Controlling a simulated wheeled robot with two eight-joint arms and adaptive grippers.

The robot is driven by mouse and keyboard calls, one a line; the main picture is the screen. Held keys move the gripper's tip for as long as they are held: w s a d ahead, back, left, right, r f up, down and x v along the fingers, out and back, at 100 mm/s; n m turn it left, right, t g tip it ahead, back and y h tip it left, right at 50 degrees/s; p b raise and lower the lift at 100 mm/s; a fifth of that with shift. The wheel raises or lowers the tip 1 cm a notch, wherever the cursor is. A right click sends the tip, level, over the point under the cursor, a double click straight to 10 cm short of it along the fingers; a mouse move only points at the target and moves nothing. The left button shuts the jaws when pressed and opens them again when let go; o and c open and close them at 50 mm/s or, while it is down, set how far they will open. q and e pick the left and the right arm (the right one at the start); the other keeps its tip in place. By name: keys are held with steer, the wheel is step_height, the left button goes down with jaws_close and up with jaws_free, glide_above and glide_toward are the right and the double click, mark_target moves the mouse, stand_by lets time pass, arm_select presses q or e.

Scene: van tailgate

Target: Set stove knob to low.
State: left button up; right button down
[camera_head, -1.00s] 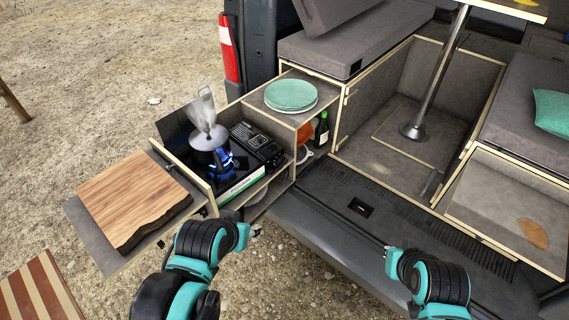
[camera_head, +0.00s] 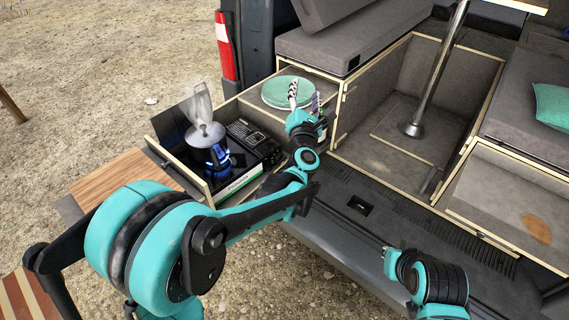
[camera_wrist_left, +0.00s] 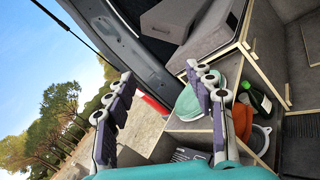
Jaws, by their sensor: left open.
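The camp stove (camera_head: 243,181) sits in the pull-out kitchen box at the tailgate, with a black cartridge side (camera_head: 252,139) on its right. A small pot (camera_head: 206,136) stands on its burner with steam above it and blue flame below. I cannot make out the knob or its setting. My left gripper (camera_head: 304,98) is open and empty, raised at the right of the stove, in front of the plates. In the left wrist view its two fingers (camera_wrist_left: 160,85) are spread wide apart.
Green plates (camera_head: 288,92) lie on the shelf right of the stove. The wrist view also shows a dark green bottle (camera_wrist_left: 256,96) and an orange item (camera_wrist_left: 242,120) below them. A wooden cutting board (camera_head: 118,176) lies left of the stove, partly hidden by my left arm.

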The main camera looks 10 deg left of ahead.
arm_select(q)
step_height(320, 180, down, 10)
steer(key=w+a+n+g+y, duration=0.25)
steer(key=n+y, duration=0.25)
steer(key=n, duration=0.5)
steer(key=n+g+y+b, duration=0.1)
steer(key=n+g+y, duration=0.2)
steer(key=n+g, duration=0.65)
glide_toward(283, 160)
step_height(283, 160, down, 2)
steer(key=a+n+t, duration=0.2)
steer(key=t, duration=0.1)
steer(key=x, duration=0.2)
steer(key=b+x, duration=0.1)
steer(key=x, duration=0.1)
steer(key=b+x, duration=0.1)
steer(key=x, duration=0.1)
steer(key=shift+s+f, duration=0.15)
steer(key=shift+f, duration=0.15)
steer(key=shift+w+a, duration=0.25)
steer(key=shift+w, duration=0.15)
steer(key=c, duration=1.1)
